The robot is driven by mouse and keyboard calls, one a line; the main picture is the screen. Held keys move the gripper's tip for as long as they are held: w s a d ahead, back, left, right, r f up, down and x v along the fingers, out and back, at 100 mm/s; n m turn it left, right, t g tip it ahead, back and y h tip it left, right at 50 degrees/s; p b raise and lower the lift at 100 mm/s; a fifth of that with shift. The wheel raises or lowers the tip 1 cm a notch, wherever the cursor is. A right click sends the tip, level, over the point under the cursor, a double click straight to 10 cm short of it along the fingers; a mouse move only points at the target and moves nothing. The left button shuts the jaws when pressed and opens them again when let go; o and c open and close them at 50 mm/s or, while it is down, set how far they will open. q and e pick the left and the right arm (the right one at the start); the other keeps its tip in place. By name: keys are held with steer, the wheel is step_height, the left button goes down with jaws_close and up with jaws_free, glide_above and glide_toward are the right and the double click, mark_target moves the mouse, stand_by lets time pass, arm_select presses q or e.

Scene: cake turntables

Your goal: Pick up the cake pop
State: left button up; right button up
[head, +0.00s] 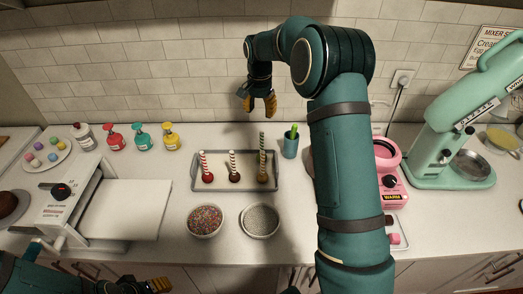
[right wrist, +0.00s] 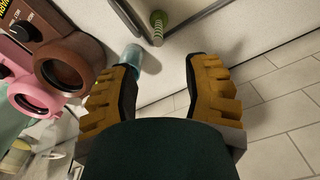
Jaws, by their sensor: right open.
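Three cake pops stand in a row on a grey tray (head: 222,187) in the head view. The left one (head: 207,177) has a red-and-white striped stick, the middle one (head: 234,177) a brown-and-white one. The right one (head: 262,177) has a striped stick rising toward my right gripper (head: 259,104), which hangs open and empty above it. In the right wrist view, a green striped stick (right wrist: 158,22) stands beyond the open fingers (right wrist: 160,66), apart from them. My left gripper (head: 148,286) is low at the bottom left, partly cut off; its opening is unclear.
A blue cup (head: 290,147) stands right of the tray; it also shows near a finger in the right wrist view (right wrist: 130,56). Bowls of sprinkles (head: 205,236) and of pale grains (head: 260,236) stand in front. A pink warmer (head: 390,180) and green mixer (head: 445,150) stand right.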

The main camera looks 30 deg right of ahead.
mark_target(262, 139)
steer(key=shift+d+f, duration=0.2)
steer(key=shift+f, duration=3.1)
steer(key=shift+d+f, duration=0.15)
steer(key=shift+f, duration=3.15)
jaws_close()
